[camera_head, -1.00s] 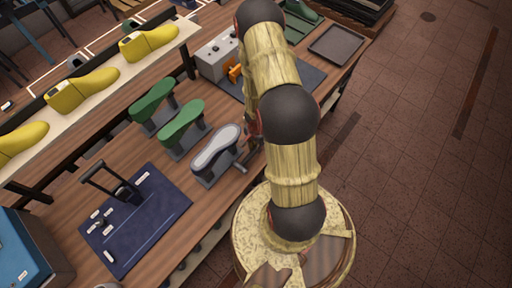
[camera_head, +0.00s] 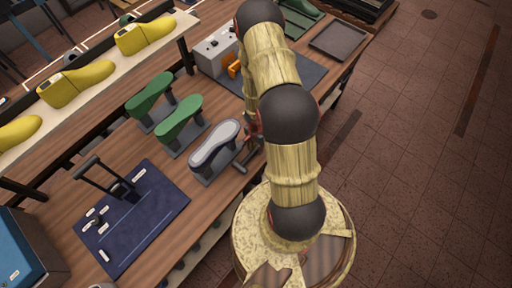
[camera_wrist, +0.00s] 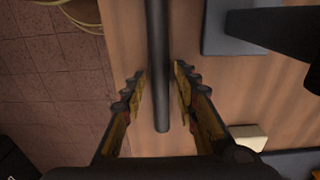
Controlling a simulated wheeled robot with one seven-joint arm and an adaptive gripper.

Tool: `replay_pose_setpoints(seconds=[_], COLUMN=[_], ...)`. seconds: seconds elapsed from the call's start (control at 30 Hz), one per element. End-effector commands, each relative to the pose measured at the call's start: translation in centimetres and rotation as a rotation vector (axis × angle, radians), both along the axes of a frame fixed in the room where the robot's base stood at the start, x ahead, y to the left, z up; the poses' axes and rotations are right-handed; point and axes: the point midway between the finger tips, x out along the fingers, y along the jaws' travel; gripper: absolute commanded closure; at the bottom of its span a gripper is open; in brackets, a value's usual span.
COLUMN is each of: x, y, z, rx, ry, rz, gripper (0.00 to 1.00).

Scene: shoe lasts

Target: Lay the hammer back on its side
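The hammer (camera_head: 247,160) shows in the head view as a dark, thin shape near the table's front edge, beside the grey-topped last; my arm hides part of it. My gripper (camera_wrist: 160,95) is open, one finger on each side of the handle, with a gap on both sides. In the head view my gripper (camera_head: 254,128) is mostly hidden behind my arm. I cannot tell how the hammer is tilted.
A grey-topped last (camera_head: 215,147) on a stand is close left of the hammer. Green lasts (camera_head: 180,122) stand beyond it. A blue mat (camera_head: 140,225) lies nearer left, and a grey control box (camera_head: 213,54) stands behind. The floor is open to the right.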

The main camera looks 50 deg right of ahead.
Motion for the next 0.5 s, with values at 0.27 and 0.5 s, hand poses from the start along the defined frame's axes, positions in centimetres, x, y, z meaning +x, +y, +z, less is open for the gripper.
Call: replay_pose_setpoints(seconds=[0.27,0.5], x=[-0.03,-0.05], y=[0.02,0.04], z=[-0.02,0.04], rx=[0.000,0.001], ry=[0.000,0.001], rz=[0.000,0.000], gripper=[0.58,0.58])
